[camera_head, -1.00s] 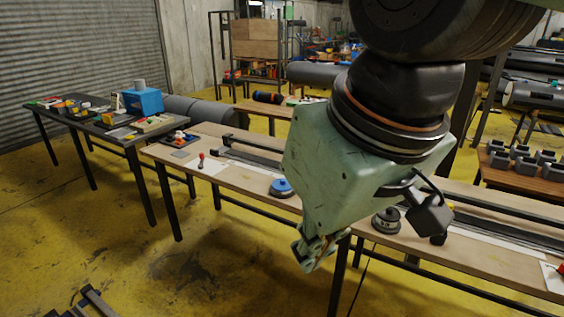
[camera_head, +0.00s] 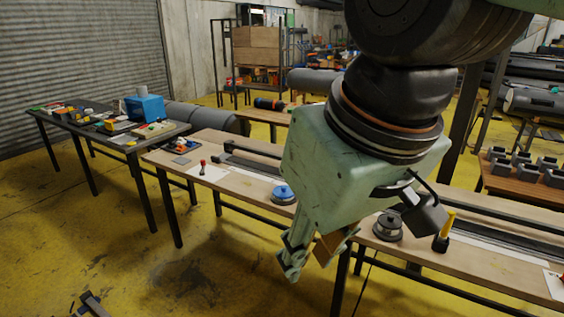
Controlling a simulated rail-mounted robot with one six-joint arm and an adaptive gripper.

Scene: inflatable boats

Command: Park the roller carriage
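A black block with an upright yellow handle (camera_head: 447,224) stands by the long dark rail on the right part of the wooden bench (camera_head: 400,255). It looks like the roller carriage, though its rollers cannot be made out. My gripper (camera_head: 308,262) hangs in front of the bench's near edge, left of and apart from the handle. Its fingers are spread, with nothing seen between them. My wrist hides the middle of the bench and part of the rail.
A round grey-black object (camera_head: 389,227) stands left of the handle. A blue round object (camera_head: 284,193) and a red-handled tool (camera_head: 203,166) lie on the bench's left part. A dark table (camera_head: 100,128) with a blue box (camera_head: 144,107) stands at the left. The yellow floor in front is mostly clear.

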